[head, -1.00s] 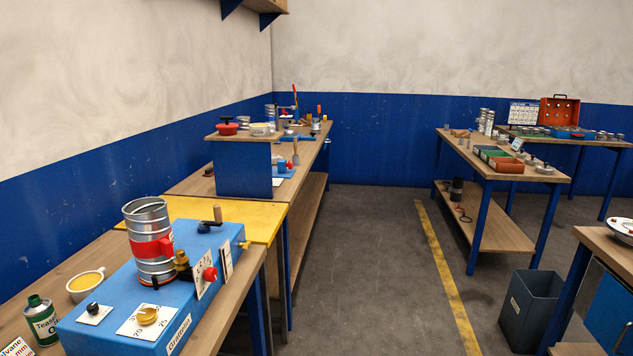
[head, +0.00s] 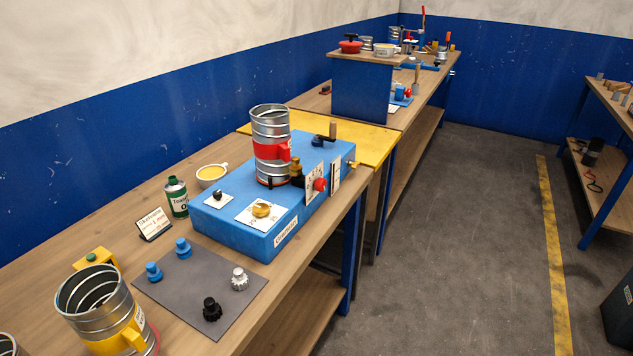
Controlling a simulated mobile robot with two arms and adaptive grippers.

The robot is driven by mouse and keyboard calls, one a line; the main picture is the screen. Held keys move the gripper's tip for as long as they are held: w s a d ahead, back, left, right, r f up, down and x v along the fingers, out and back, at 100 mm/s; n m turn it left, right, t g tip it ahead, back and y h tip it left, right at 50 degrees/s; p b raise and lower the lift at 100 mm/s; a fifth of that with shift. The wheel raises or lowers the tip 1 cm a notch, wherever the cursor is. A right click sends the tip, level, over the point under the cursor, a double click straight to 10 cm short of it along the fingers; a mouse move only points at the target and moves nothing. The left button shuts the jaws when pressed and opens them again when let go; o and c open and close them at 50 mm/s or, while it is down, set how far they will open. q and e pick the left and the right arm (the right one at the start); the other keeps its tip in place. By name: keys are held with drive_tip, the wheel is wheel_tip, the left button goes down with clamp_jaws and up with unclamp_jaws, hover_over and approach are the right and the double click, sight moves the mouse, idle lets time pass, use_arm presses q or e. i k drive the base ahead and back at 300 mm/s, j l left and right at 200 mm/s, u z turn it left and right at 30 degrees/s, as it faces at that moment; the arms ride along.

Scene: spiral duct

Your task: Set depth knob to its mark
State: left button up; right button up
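A blue machine box (head: 238,233) stands on the wooden bench. On its top, a brass-yellow knob (head: 262,209) sits on a white plate with printed marks, and a small black knob (head: 217,194) sits on another white plate. A red knob (head: 320,184) sits at a marked white plate (head: 313,180) on the side facing the aisle. I cannot read which knob is the depth knob or where its mark lies. A spiral metal duct with a red band (head: 271,150) stands upright on the box. Neither of my grippers is in view.
A grey mat (head: 205,275) in front holds two blue knob-like parts, a black gear part (head: 212,309) and a silver gear part (head: 240,279). A yellow-banded duct (head: 103,310) stands at the near left. The aisle floor is clear.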

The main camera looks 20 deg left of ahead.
sight(319, 184)
drive_tip(key=u, duration=1.7)
drive_tip(key=l+u, duration=0.7)
drive_tip(key=i+l, duration=0.05)
drive_tip(key=l, duration=0.05)
